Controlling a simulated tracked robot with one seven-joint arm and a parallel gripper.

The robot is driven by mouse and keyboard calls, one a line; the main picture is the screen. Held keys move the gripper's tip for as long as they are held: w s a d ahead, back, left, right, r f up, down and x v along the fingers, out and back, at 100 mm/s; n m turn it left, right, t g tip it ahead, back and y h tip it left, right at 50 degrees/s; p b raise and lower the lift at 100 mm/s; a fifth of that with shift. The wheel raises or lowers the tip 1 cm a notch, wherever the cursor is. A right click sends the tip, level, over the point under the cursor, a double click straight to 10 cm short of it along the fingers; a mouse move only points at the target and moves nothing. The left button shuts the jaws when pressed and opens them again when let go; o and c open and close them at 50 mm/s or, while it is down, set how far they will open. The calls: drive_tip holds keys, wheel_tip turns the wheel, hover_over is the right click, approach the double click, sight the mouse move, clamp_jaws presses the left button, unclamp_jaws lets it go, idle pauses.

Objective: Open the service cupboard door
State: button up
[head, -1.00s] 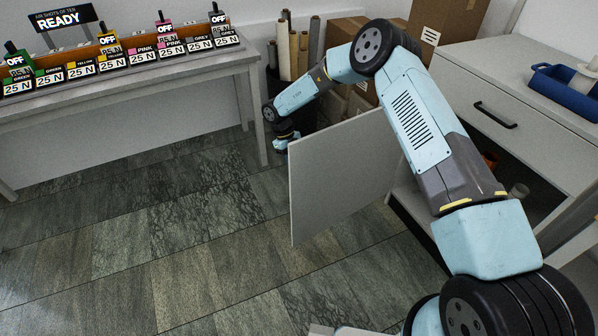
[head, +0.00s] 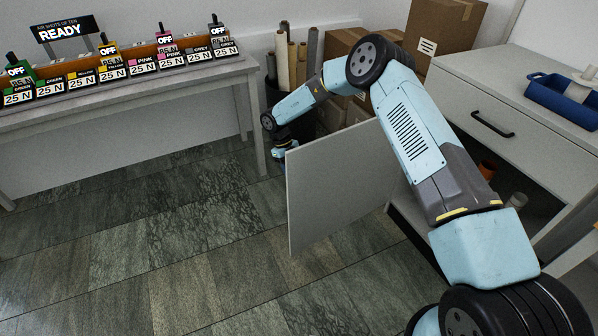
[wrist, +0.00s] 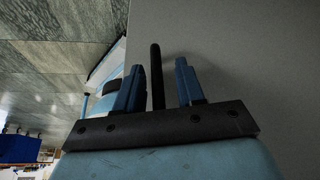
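The service cupboard door (head: 335,190) is a plain grey panel, swung well out from the cupboard (head: 490,85) on the right. The cupboard's lower opening shows behind my arm. In the head view my gripper (head: 285,153) is at the door's far outer edge, partly hidden behind the panel. In the wrist view my gripper (wrist: 158,85) has a dark upright bar handle (wrist: 156,75) between its two blue fingers, with a gap visible on each side. The door's face (wrist: 240,60) fills the right of that view.
A drawer with a black handle (head: 492,124) is above the opening, with a blue tray (head: 562,98) on top. An orange item (head: 488,168) shows inside. Cardboard boxes (head: 440,45) and a bin of rolls (head: 290,100) stand behind. A bench (head: 120,95) is left; the floor before the door is clear.

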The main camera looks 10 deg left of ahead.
drive_tip(key=shift+a+r, duration=0.1)
drive_tip(key=shift+r, duration=0.05)
drive_tip(key=v, duration=1.3)
drive_tip(key=shift+r, duration=0.2)
drive_tip(key=shift+w, duration=0.1)
